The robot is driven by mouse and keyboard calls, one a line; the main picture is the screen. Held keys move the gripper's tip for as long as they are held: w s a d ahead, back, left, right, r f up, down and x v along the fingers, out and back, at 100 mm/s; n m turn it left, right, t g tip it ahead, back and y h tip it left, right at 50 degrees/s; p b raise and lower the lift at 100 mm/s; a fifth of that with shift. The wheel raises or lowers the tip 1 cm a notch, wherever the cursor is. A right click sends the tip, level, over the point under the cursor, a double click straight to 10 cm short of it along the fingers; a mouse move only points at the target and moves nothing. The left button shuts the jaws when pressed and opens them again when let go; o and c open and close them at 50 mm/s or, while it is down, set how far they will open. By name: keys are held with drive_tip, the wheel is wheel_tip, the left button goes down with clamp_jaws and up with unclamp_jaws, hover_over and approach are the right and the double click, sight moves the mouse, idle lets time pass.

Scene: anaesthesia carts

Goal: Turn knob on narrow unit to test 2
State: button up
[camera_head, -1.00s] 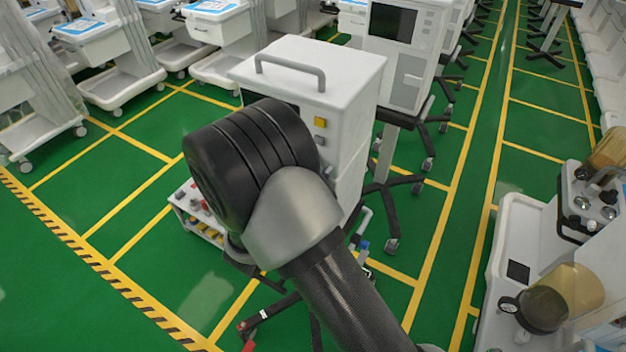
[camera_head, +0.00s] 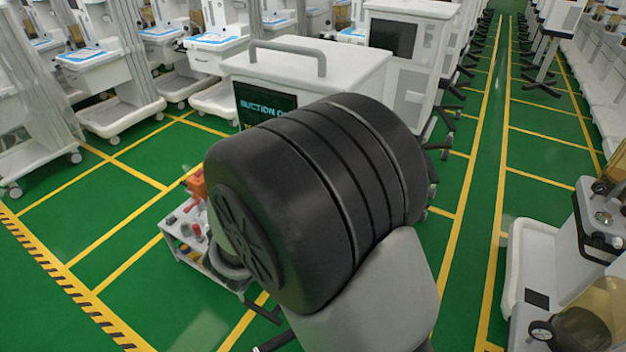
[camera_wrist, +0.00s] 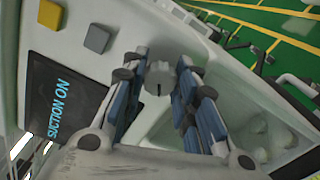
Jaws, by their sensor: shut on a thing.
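The narrow unit (camera_head: 345,68) is a white box with a grey top handle, behind my arm in the camera_head view. Its dark screen (camera_head: 262,107) reads "SUCTION O…", partly covered by my arm. In the wrist view the screen (camera_wrist: 62,105) reads "SUCTION ON". A light grey knob (camera_wrist: 160,80) with a dark pointer mark stands on the panel right of the screen. My gripper (camera_wrist: 162,70) has its blue-padded fingers on both sides of the knob and is shut on it. Any labels around the knob cannot be read. My gripper is hidden in the camera_head view.
A yellow button (camera_wrist: 48,14) and a grey button (camera_wrist: 97,38) sit left of the knob. A low shelf with red items (camera_head: 195,226) is left of my arm. Other white machines (camera_head: 410,40) stand behind. Green floor (camera_head: 130,215) is open at left.

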idle(0.4)
drive_tip(key=o, duration=1.1)
drive_tip(key=v, duration=1.2)
